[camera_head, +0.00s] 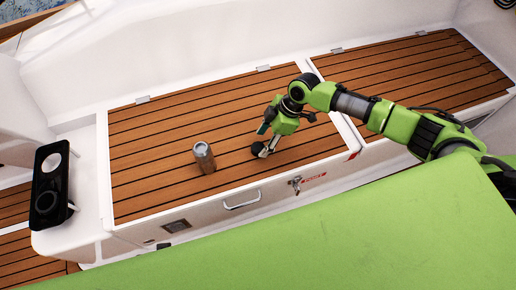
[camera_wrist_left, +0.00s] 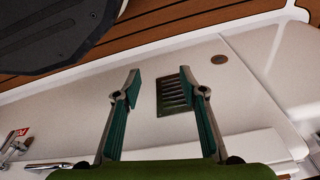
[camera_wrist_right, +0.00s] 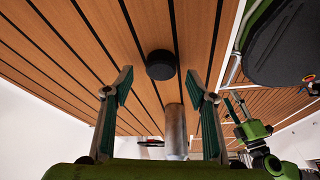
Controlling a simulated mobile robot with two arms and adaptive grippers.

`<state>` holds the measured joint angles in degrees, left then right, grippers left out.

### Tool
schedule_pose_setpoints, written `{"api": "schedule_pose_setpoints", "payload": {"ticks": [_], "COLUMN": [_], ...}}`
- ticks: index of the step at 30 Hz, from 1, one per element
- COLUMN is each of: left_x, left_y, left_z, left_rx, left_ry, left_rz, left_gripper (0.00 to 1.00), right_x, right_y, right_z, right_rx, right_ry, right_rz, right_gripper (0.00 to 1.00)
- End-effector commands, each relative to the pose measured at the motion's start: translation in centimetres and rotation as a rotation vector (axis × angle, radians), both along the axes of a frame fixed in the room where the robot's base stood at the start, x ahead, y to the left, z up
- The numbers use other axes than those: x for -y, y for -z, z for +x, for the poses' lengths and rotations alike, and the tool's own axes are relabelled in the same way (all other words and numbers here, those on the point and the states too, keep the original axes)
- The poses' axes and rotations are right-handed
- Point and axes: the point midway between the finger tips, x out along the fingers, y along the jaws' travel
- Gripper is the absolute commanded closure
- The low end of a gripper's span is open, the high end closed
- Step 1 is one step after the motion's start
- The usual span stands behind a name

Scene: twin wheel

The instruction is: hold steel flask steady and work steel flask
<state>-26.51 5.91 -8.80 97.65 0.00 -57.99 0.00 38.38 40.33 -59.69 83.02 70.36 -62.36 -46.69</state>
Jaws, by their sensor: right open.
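The steel flask (camera_head: 204,158) stands upright on the slatted wooden seat in the head view. In the right wrist view the flask (camera_wrist_right: 176,130) shows beyond my open fingers, nearer the right one, with its lower part cut off by my gripper body. A round black piece (camera_wrist_right: 161,65), perhaps the flask's lid, lies on the slats ahead of my right gripper (camera_wrist_right: 161,85). In the head view my right gripper (camera_head: 263,141) is low over the seat, right of the flask and apart from it. My left gripper (camera_wrist_left: 161,73) is open and empty, facing a white locker wall.
The wooden seat (camera_head: 150,150) has free room around the flask. Its front carries a handle (camera_head: 242,200) and a latch (camera_head: 295,185). A black tray-like fixture (camera_head: 49,195) is at the left. A vent (camera_wrist_left: 173,94) is in the wall before my left gripper.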

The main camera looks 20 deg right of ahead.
Motion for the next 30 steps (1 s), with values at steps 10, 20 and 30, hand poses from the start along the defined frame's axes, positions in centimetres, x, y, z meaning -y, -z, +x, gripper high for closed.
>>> {"api": "schedule_pose_setpoints", "payload": {"ticks": [10, 20, 30], "left_x": [0.1, 0.1, 0.1], "left_y": [-2.3, -2.2, -2.2], "left_z": [0.8, 0.7, 0.7], "left_rx": [0.012, 0.011, 0.012], "left_ry": [-0.002, -0.002, -0.002], "left_rz": [-0.001, -0.001, -0.001], "left_gripper": [0.62, 0.62, 0.62], "right_x": [-1.2, -1.2, -1.2], "right_y": [3.1, 3.0, 3.0], "right_z": [0.1, 0.1, 0.1], "right_rx": [0.0, 0.0, 0.0], "right_ry": [0.001, 0.001, 0.001], "right_rz": [0.0, 0.0, 0.0], "right_gripper": [0.48, 0.61, 0.81]}}
